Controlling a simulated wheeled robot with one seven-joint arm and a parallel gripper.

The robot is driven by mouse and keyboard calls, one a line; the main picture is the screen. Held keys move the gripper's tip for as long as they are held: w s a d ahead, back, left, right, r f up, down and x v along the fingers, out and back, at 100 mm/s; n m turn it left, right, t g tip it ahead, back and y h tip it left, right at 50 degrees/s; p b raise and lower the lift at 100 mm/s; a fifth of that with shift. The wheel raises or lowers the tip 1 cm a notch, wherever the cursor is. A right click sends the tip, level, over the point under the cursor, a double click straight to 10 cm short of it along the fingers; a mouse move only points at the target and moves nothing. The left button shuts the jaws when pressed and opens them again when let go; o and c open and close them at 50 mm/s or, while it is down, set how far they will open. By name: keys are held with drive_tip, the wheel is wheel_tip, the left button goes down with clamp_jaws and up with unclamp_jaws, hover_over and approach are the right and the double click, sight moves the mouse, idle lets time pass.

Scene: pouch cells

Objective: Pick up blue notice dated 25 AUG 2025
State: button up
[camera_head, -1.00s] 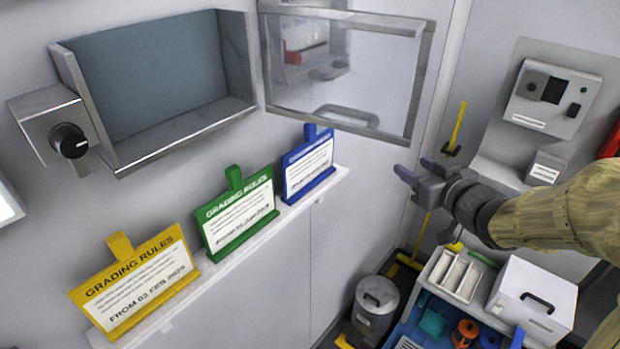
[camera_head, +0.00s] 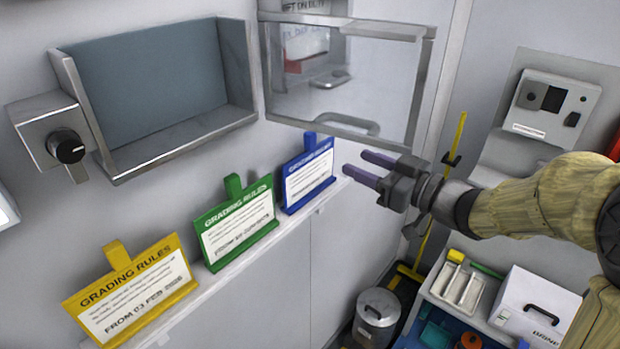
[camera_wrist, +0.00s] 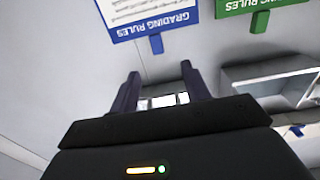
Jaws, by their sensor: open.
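The blue notice (camera_head: 308,174) stands on a narrow wall ledge, rightmost of three "GRADING RULES" notices, with a blue tab on top. Its date line is too small to read. The green notice (camera_head: 236,222) stands to its left and the yellow notice (camera_head: 131,293) farther left, dated 03 FEB. My gripper (camera_head: 356,167) is open and empty, just right of the blue notice and apart from it, fingers pointing left. In the wrist view the blue notice (camera_wrist: 143,15) appears upside down at the top, beyond my open fingers (camera_wrist: 160,88), with the green notice (camera_wrist: 262,5) to its right.
The white ledge (camera_head: 325,197) carries the notices. Above it are an open wall box (camera_head: 170,150) and its transparent door (camera_head: 345,80), swung open above my gripper. A metal canister (camera_head: 375,312) and a white box (camera_head: 535,300) are at lower right.

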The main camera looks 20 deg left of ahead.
sight(313, 145)
drive_tip(key=p+x, duration=0.2)
drive_tip(key=x, duration=0.7)
drive_tip(key=shift+w, duration=0.15)
drive_tip(key=shift+s, duration=0.3)
drive_tip(key=shift+w+a+f+p, duration=0.1)
drive_tip(key=shift+w+a+p, duration=0.1)
drive_tip(key=shift+w+p, duration=0.25)
drive_tip(key=x, duration=0.1)
drive_tip(key=p+x, duration=0.1)
drive_tip(key=x, duration=0.1)
drive_tip(key=p+x, duration=0.1)
drive_tip(key=shift+w+a+f, duration=0.15)
drive_tip(key=shift+w+f, duration=0.1)
drive_tip(key=shift+f, duration=0.05)
clamp_jaws()
